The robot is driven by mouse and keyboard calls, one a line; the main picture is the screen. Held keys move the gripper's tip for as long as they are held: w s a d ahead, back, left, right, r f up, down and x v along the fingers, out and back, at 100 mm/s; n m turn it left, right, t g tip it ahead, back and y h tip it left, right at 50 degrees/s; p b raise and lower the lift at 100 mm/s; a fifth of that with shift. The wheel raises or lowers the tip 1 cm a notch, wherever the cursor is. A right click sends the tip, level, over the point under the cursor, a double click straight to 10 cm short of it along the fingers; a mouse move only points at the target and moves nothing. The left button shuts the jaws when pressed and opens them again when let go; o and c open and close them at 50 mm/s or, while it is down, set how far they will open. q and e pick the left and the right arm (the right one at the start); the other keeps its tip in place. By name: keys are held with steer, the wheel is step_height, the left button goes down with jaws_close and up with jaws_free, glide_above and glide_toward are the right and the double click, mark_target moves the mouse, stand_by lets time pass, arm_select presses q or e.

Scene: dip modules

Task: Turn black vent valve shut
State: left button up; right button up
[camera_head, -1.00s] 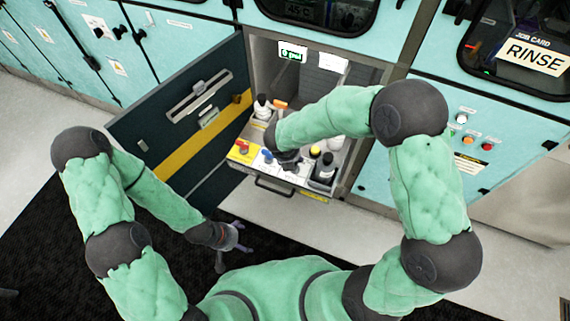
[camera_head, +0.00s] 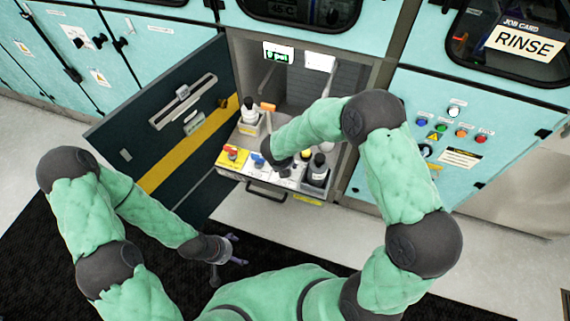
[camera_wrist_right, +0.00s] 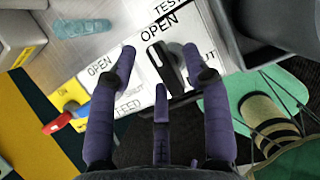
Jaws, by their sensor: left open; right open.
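The black vent valve (camera_wrist_right: 166,68) shows in the right wrist view as a black lever on a white plate. The plate reads OPEN beside its upper end and a partly covered "UT" at right. My right gripper (camera_wrist_right: 160,58) is open, its fingers on both sides of the lever with visible gaps, the third finger below it. In the head view my right forearm and wrist hide most of this gripper and the valve. My left gripper (camera_head: 232,250) is open and empty, low over the black mat, away from the valves.
A red-handled valve (camera_head: 232,153) on a yellow plate and a blue valve (camera_head: 258,159) stand left of my right wrist. A black-capped bottle (camera_head: 318,170) stands close at right. The open dark door (camera_head: 165,125) is at left; the cabinet's side wall bounds the right.

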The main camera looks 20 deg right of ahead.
jaws_close()
steer(key=shift+m, duration=0.4)
steer(key=m+g+h, duration=0.1)
steer(key=m, duration=0.2)
steer(key=shift+w, duration=0.1)
steer(key=m+g, duration=0.1)
steer(key=m, duration=0.3)
steer(key=shift+w+m+g+h, duration=0.1)
steer(key=shift+m+g+h, duration=0.2)
steer(key=shift+g, duration=0.1)
steer(key=m, duration=0.2)
steer(key=m+g, duration=0.1)
steer(key=m, duration=0.1)
steer(key=shift+d+m+g+p, duration=0.2)
steer(key=shift+m+g+p, duration=0.1)
steer(key=shift+p, duration=0.05)
steer(key=m+g, duration=0.1)
steer(key=m, duration=0.3)
steer(key=shift+d+m+g, duration=0.1)
steer(key=shift+m+g, duration=0.3)
